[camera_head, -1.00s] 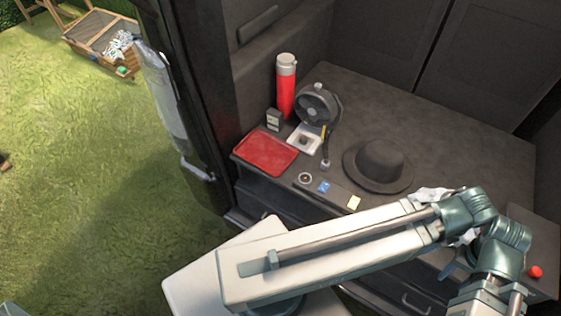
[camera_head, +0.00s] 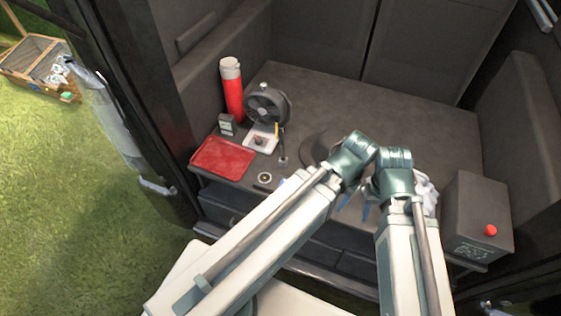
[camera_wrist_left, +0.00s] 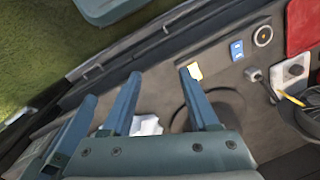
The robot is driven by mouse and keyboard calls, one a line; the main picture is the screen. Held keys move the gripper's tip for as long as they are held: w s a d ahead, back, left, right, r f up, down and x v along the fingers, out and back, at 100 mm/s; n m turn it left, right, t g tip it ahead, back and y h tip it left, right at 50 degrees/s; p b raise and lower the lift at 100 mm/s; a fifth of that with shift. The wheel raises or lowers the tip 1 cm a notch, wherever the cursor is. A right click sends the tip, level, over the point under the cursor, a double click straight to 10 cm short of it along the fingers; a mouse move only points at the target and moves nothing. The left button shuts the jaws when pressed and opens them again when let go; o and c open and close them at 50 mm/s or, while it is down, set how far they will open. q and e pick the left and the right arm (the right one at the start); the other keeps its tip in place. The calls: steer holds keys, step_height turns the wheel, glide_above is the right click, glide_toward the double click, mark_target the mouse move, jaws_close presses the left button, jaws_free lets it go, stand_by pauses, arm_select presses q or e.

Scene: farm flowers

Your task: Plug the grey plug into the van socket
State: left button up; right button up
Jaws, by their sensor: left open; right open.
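The grey plug (camera_head: 283,159) on its short lead stands on the van counter near the fan. It also shows in the left wrist view (camera_wrist_left: 254,74). The round van socket (camera_head: 265,177) is in the counter's front strip, apart from the plug; it also shows in the left wrist view (camera_wrist_left: 262,36). My left gripper (camera_wrist_left: 160,73) is open and empty over the counter, left of the plug in its wrist view. My right gripper (camera_head: 366,208) shows only as small blue fingertips between the arm links, open, well right of the plug and socket.
A dark hat (camera_head: 316,148) is partly hidden by an arm. A grey box with a red button (camera_head: 491,230) stands right. The rear counter is clear.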

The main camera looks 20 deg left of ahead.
arm_select(q)
steer(key=shift+o, duration=0.9)
steer(key=shift+w+a+m, duration=0.2)
steer(key=shift+w+m, duration=0.1)
steer(key=shift+w, duration=0.15)
steer(key=m+h+b, duration=0.1)
steer(key=m+b, duration=0.2)
steer(key=m, duration=1.7)
glide_above(284, 157)
step_height(284, 157, down, 3)
steer(key=shift+w, duration=0.1)
step_height(284, 157, down, 9)
steer(key=b, duration=0.8)
steer(key=shift+r+b, duration=0.15)
steer(key=shift+b, duration=0.15)
steer(key=shift+r, duration=0.1)
